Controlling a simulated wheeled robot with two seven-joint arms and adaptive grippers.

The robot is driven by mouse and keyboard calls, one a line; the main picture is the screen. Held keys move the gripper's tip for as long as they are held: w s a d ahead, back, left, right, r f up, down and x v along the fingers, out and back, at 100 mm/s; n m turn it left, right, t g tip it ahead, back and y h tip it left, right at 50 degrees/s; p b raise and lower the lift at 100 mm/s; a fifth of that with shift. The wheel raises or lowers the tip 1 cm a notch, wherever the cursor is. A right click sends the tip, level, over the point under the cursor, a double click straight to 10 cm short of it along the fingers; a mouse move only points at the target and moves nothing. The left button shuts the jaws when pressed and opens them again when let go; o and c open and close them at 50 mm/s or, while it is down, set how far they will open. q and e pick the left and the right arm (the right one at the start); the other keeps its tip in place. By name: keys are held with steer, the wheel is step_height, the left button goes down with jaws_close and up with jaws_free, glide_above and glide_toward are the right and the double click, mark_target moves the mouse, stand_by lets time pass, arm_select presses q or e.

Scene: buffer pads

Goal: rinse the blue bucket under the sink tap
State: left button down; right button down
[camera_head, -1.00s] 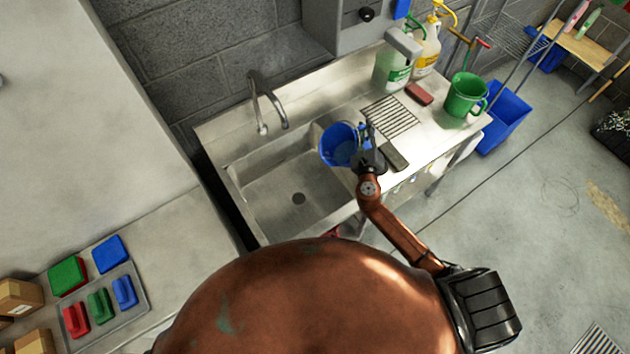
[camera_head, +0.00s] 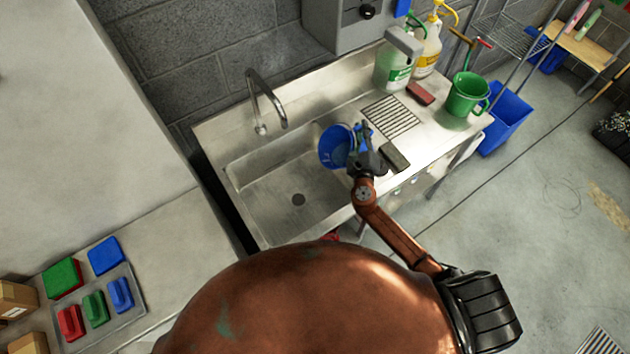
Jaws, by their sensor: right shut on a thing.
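The blue bucket (camera_head: 334,146) is at the right side of the sink basin (camera_head: 262,196), its opening facing up and partly tilted. My right gripper (camera_head: 361,150) is shut on the bucket at its right side and hides part of it. The curved metal tap (camera_head: 267,97) stands at the back of the sink, to the left of the bucket and apart from it. I cannot see water running. My left gripper is not in view.
A tray of coloured pads (camera_head: 133,312) lies at lower left.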

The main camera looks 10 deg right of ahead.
mark_target(354, 130)
steer(key=shift+s+a+r+n+t+b, duration=0.1)
steer(key=shift+a+r+n+t+b, duration=0.1)
steer(key=shift+a+n+b, duration=0.3)
steer(key=shift+s+a+r+n+t+b, duration=0.1)
steer(key=shift+a+n+t+b, duration=0.1)
steer(key=shift+a+n+b, duration=0.25)
steer(key=shift+s+a+r+n+t+b, duration=0.1)
steer(key=shift+a+r+n+t+b, duration=0.1)
steer(key=shift+a+n+b, duration=0.25)
stand_by(0.3)
steer(key=shift+s+a+f+n+t+b, duration=0.1)
steer(key=shift+a+f+n+t+b, duration=0.2)
steer(key=shift+a, duration=0.35)
steer(key=shift+s+a+f+n+t+b, duration=0.1)
steer(key=shift+a+f+n+b, duration=0.25)
steer(key=shift+a+n, duration=0.2)
steer(key=a+f, duration=0.1)
steer(key=a+f+n+b, duration=0.2)
steer(key=a, duration=0.1)
steer(key=shift+s+t+y, duration=0.25)
steer(key=shift+t+y, duration=0.05)
steer(key=shift+t, duration=0.1)
stand_by(0.8)
